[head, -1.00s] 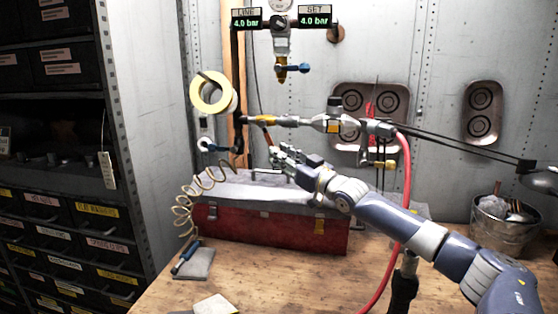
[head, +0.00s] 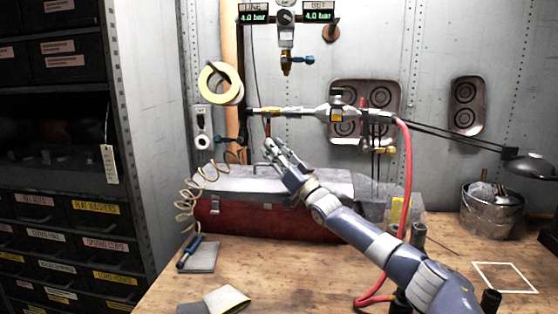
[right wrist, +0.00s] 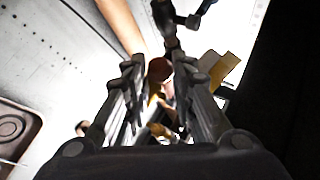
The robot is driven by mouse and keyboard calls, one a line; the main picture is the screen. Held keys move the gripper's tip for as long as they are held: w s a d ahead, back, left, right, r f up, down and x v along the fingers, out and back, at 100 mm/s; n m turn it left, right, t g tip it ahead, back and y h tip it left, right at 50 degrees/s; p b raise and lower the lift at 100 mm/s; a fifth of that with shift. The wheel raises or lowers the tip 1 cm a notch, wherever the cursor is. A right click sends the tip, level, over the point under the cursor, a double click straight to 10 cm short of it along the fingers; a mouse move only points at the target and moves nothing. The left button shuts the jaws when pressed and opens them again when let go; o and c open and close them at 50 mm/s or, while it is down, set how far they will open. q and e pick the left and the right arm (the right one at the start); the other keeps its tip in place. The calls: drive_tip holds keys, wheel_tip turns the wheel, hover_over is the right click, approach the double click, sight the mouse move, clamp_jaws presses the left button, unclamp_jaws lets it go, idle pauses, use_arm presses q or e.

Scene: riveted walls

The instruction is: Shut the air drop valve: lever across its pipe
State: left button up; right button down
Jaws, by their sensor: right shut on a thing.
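The grey air pipe (head: 300,112) runs level along the wall in the head view. In the right wrist view, yellow parts (right wrist: 158,130) show between the two fingers, but the exact contact is unclear. My left gripper is not in view.
A red toolbox (head: 265,219) stands on the wooden bench below my right arm. A red hose (head: 405,185) hangs to the right. A blue-handled valve (head: 304,60) sits above the pipe. A tan coiled hose (head: 187,203) and yellow tape roll (head: 207,84) are at left.

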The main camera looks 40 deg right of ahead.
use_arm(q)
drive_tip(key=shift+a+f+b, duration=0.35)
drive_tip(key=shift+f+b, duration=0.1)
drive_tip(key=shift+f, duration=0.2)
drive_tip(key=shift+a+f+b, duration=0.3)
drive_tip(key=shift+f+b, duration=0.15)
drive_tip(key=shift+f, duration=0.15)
use_arm(e)
drive_tip(key=shift+w+a+r+m+t+h, duration=0.15)
drive_tip(key=shift+m+t+h, duration=0.15)
drive_tip(key=shift+m+h, duration=0.2)
drive_tip(key=shift+a+r+m+t+h, duration=0.15)
drive_tip(key=shift+m+t+h, duration=0.2)
drive_tip(key=shift+m, duration=0.25)
drive_tip(key=shift+d, duration=0.1)
drive_tip(key=c, duration=1.6)
unclamp_jaws()
drive_tip(key=shift+w, duration=0.1)
drive_tip(key=shift+w+a+f+y, duration=0.15)
drive_tip(key=shift+w+a+f, duration=0.1)
drive_tip(key=shift+w, duration=0.25)
drive_tip(key=shift+w+a+f+y, duration=0.1)
drive_tip(key=shift+w+a+f, duration=0.15)
drive_tip(key=shift+w, duration=0.25)
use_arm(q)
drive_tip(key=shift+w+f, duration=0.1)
use_arm(e)
drive_tip(key=shift+v, duration=6)
